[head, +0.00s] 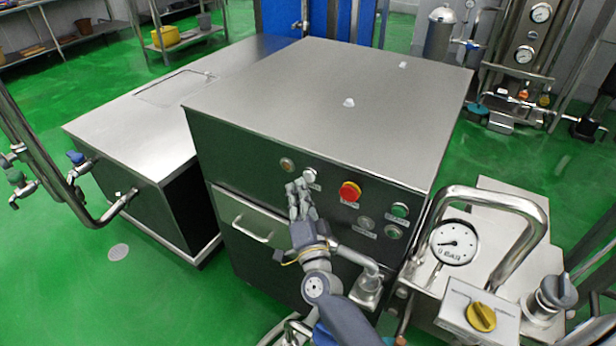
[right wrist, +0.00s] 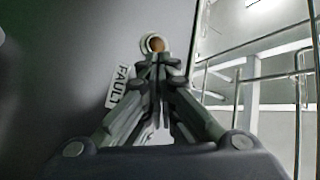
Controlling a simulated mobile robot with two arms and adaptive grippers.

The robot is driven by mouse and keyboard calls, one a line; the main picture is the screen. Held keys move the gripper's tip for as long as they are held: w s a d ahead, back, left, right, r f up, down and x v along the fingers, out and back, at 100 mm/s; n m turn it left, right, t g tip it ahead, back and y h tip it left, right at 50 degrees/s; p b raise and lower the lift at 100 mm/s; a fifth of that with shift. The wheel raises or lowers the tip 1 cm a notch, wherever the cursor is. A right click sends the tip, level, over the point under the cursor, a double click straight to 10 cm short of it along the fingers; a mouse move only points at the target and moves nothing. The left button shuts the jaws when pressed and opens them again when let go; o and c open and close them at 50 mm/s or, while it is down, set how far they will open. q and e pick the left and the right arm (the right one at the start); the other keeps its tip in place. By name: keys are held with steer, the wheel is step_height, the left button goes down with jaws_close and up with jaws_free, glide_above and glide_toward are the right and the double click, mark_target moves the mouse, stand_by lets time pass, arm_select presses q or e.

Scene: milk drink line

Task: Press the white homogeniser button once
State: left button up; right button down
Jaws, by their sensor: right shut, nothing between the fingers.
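My right gripper (head: 297,186) is shut and empty, just below and left of the white button in the picture. In the right wrist view, the shut fingertips (right wrist: 158,62) point at the amber-brown lamp (right wrist: 157,44) with a FAULT label. I cannot tell whether they touch the panel. The white button cannot be made out in that view. My left gripper is out of view.
A green button (head: 400,210) and other round fittings are at the panel's right. A drawer handle (head: 252,230) sticks out lower left. A pressure gauge (head: 454,244), bent pipe and yellow knob (head: 481,316) stand at right, near my arm.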

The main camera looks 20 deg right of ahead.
steer(key=s+a, duration=0.1)
steer(key=a, duration=0.1)
steer(key=s+a+p, duration=0.1)
steer(key=s+a, duration=0.1)
stand_by(0.4)
stand_by(0.7)
